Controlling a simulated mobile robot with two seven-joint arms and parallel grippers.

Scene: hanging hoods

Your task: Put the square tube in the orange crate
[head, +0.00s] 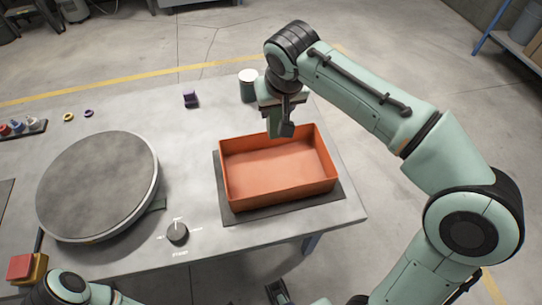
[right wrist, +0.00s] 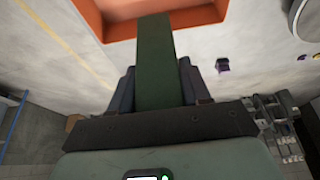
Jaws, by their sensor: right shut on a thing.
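The orange crate (head: 278,190) stands open and empty on a dark mat at the right end of the table. My right gripper (head: 286,112) is above the crate's back rim, pointing down. It is shut on the square tube, a dark green bar (head: 273,122). In the right wrist view the tube (right wrist: 155,62) sits between the two fingers (right wrist: 157,88), and its far end overlaps the orange crate (right wrist: 118,8). In the head view the gripper partly hides the tube. My left gripper is not in view; only part of my left arm shows at the lower left.
A round grey turntable (head: 97,183) fills the table's left part, with a black knob (head: 177,233) beside it. A green cylinder with a pale top (head: 248,86) stands behind the crate. A small purple piece (head: 190,98) stands farther left. The table between turntable and crate is mostly clear.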

